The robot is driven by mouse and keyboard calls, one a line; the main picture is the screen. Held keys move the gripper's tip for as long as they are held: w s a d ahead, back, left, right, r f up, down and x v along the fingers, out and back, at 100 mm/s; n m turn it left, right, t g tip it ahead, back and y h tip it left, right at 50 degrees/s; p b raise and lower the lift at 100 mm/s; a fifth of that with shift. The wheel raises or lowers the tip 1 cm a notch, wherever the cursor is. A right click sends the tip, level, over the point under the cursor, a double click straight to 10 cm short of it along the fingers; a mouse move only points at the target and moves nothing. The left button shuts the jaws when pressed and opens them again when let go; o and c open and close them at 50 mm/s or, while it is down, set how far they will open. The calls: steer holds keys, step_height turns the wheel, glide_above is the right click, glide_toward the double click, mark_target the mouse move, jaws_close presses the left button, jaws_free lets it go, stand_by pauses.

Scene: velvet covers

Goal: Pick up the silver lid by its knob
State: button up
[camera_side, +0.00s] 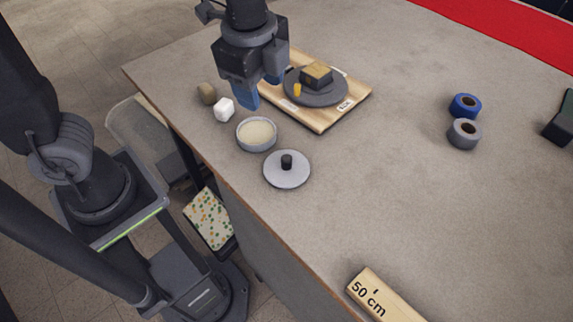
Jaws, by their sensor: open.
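The silver lid (287,175) lies flat on the grey counter, a round disc with a black knob (287,161) standing up at its centre. My gripper (258,90) has blue fingers pointing down and is open. It is up and to the left of the lid in the picture, near the wooden board, and apart from the lid. Nothing shows between the fingers.
A round dish with pale contents (257,134) stands beside the lid. A white block (224,110) and a brown piece (207,93) are near the counter's left edge. A wooden board (322,122) carries a dark plate (318,97). Right of the lid is clear.

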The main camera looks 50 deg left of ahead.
steer(key=w+d+f+m+g+y, duration=0.1)
steer(key=d+f+m, duration=0.2)
steer(key=d+m, duration=0.2)
glide_above(286, 158)
steer(key=f, duration=0.8)
steer(key=shift+s+d+f, duration=0.2)
steer(key=shift+s+d, duration=0.05)
steer(key=shift+w+a+f, duration=0.15)
steer(key=shift+f, duration=1.15)
steer(key=shift+w+a+f, duration=0.1)
steer(key=shift+w+f, duration=0.05)
steer(key=shift+f, duration=1.15)
steer(key=shift+c, duration=0.5)
jaws_close()
